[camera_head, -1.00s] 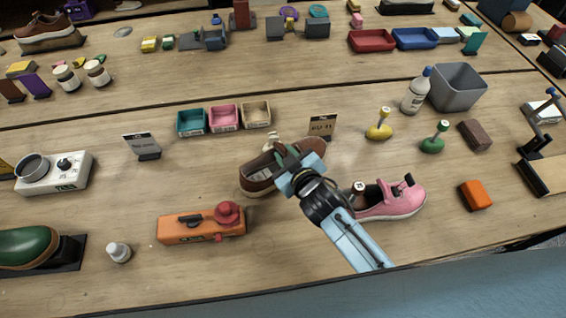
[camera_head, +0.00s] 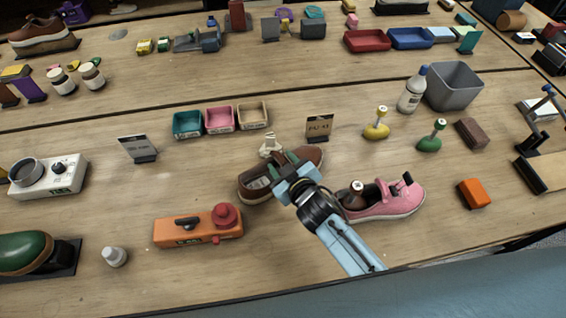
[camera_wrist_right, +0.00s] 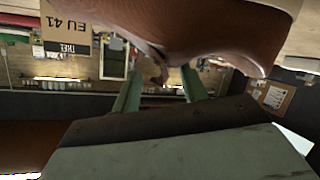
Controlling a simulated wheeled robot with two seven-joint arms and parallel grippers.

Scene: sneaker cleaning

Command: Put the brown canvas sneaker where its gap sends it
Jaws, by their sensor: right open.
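In the right wrist view the sneaker's brown side (camera_wrist_right: 215,30) fills the top, and the two green fingers (camera_wrist_right: 160,92) are apart. I cannot tell whether they touch the sneaker. A size card (camera_head: 319,127) reading EU 41 stands behind it; the card shows in the wrist view (camera_wrist_right: 66,28). My left gripper is out of view.
A pink sneaker (camera_head: 398,205) sits close right of my right arm. An orange device (camera_head: 190,229) lies in front on the left. Teal (camera_head: 187,125), pink (camera_head: 220,119) and beige (camera_head: 253,115) trays stand behind. Yellow (camera_head: 376,130) and green (camera_head: 430,142) knobbed pieces are at right.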

